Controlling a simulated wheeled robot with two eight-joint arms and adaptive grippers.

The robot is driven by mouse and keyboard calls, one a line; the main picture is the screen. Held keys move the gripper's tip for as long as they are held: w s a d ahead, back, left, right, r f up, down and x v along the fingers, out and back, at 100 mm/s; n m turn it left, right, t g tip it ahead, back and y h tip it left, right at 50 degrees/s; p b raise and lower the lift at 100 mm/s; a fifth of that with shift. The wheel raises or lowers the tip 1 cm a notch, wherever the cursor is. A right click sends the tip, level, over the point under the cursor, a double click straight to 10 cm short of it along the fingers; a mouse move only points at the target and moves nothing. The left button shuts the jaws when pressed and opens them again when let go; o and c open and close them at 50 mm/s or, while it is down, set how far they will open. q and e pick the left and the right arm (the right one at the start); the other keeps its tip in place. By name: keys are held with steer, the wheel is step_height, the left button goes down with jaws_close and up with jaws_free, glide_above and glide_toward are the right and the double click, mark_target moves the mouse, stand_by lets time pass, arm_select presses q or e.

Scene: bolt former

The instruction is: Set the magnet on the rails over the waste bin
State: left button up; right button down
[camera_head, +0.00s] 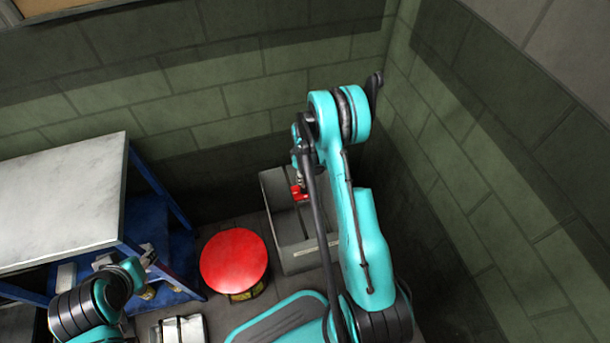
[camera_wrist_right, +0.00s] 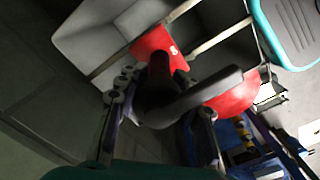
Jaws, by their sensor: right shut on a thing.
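The magnet is a small red block (camera_head: 299,192) over the grey waste bin (camera_head: 272,193) in the head view. In the right wrist view the red magnet (camera_wrist_right: 153,42) shows beside light rails (camera_wrist_right: 219,36) that cross the bin, with a dark handle (camera_wrist_right: 190,98) towards me. My right gripper (camera_head: 298,177) is shut on the magnet above the bin. Whether the magnet touches the rails is hard to tell. My left gripper (camera_head: 148,256) is at the lower left, away from the bin; its jaws are too small to read.
A red round-topped drum (camera_head: 234,262) stands just left of the bin. A white-topped table (camera_head: 60,200) with a blue frame is at the left. Green block walls (camera_head: 230,90) close in behind and to the right. A pale box (camera_head: 180,329) lies at the bottom.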

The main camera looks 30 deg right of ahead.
steer(key=shift+f, duration=1.5)
steer(key=c, duration=0.9)
jaws_free()
step_height(320, 180, up, 12)
steer(key=shift+a, duration=0.1)
steer(key=shift+r, duration=0.1)
